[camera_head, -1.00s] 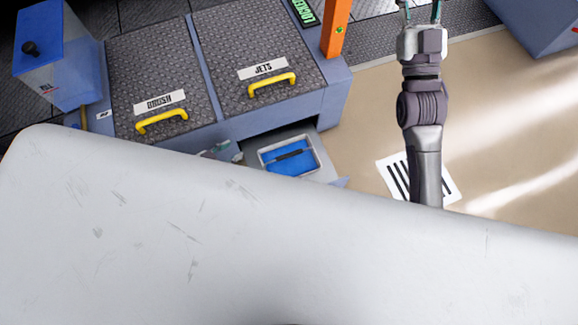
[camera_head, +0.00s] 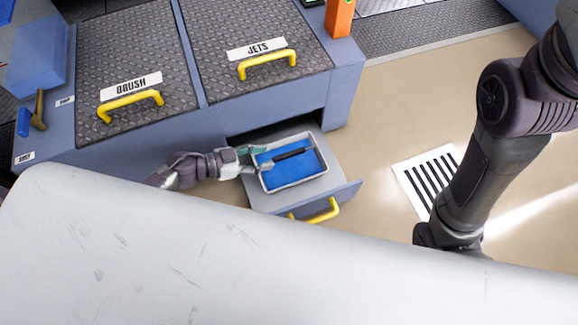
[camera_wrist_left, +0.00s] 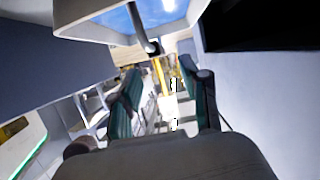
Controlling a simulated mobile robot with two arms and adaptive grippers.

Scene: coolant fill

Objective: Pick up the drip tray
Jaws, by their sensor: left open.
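The drip tray (camera_head: 302,170) is a pale-rimmed tray with a blue inside and a dark bar handle (camera_head: 290,154) across it. It sits in an open grey drawer. My left gripper (camera_head: 258,159) is open at the tray's left side, near the left end of the handle. In the left wrist view, the tray (camera_wrist_left: 85,26) hangs across the top, with the handle's end (camera_wrist_left: 150,46) just beyond my open fingers (camera_wrist_left: 165,98). I cannot tell whether a finger touches the tray. My right arm shows at the right; its gripper is out of view.
The drawer (camera_head: 350,192) has a yellow handle (camera_head: 322,212) at its front. Above it are the dark BRUSH and JETS lids (camera_head: 220,70) with yellow handles. An orange post (camera_head: 341,18) stands at the back. The floor to the right is open around a striped grate (camera_head: 425,180).

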